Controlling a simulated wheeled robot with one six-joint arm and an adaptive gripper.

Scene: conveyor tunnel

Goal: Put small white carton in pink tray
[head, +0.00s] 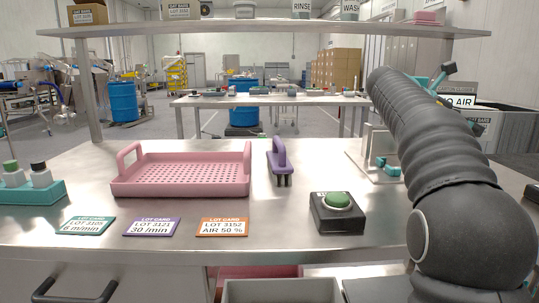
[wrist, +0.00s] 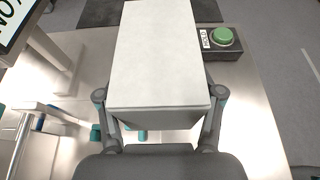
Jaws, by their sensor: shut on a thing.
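In the wrist view my gripper (wrist: 158,112) is shut on the small white carton (wrist: 160,55), with one finger on each side of it. The carton fills the middle of that view and hides what is behind it. In the head view my black arm reaches away on the right; the gripper and carton are hidden behind it. The pink tray (head: 180,188) lies on the metal table at centre left, with a raised handle at each end. No carton shows in it. My gripper is to the right of the tray.
A purple-handled tool (head: 279,160) stands just right of the tray. A black box with a green button (head: 337,211) sits near the front edge. Lot cards (head: 222,227) lie before the tray. A teal bottle holder (head: 32,192) is at left. A shelf (head: 260,29) spans above the table.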

